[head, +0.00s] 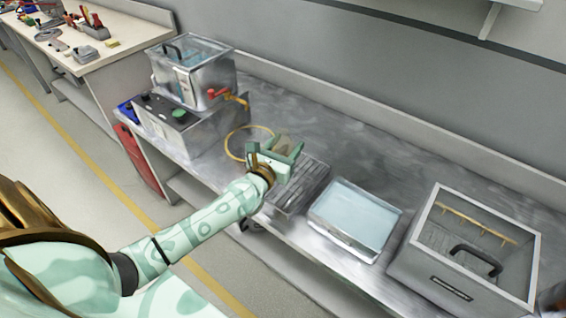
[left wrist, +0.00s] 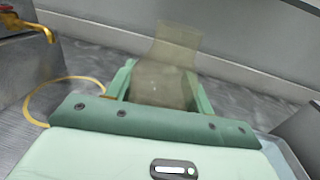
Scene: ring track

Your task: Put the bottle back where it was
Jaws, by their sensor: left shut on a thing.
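My left gripper (head: 284,148) is above the metal bench, over the far end of a ribbed metal rack. It is shut on a see-through brownish bottle (left wrist: 165,78), which stands up between the two green fingers in the left wrist view. In the head view only a small tan part of the bottle (head: 283,141) shows between the fingers, and the rest is hidden. My right gripper is in neither view.
On the metal bench (head: 340,140), the ribbed rack (head: 300,192) lies below my gripper. A yellow hose loop (head: 232,152) and a clear-walled tank (head: 205,75) are left. Bare bench lies behind.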

